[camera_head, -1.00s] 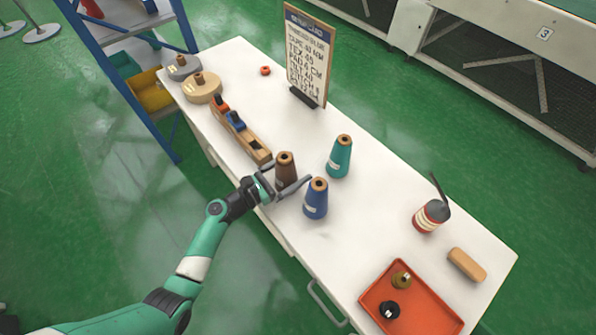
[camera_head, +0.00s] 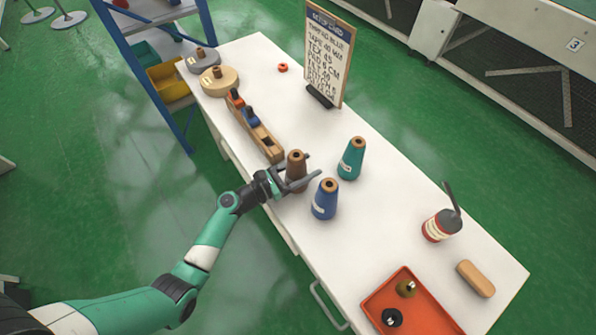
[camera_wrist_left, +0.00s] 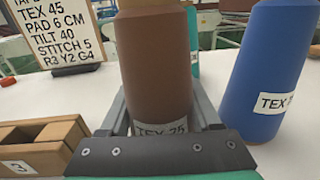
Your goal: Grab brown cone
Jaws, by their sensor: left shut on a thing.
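The brown cone (camera_head: 296,166) stands upright near the front edge of the white table in the head view. My left gripper (camera_head: 302,181) is shut on it, with one finger on each side. In the left wrist view the brown cone (camera_wrist_left: 158,75) fills the middle between the fingers, and its lower label reads TEX 75. The cone's top is cut off in that view. I cannot make out any gap between its base and the table. My right gripper is not in view.
A blue cone (camera_head: 325,200) stands close to the right of the gripper, and a teal cone (camera_head: 352,160) stands behind. A wooden holder (camera_head: 262,136) lies to the left. An orange tray (camera_head: 376,298), an oil can (camera_head: 440,226) and a sign board (camera_head: 329,52) are farther off.

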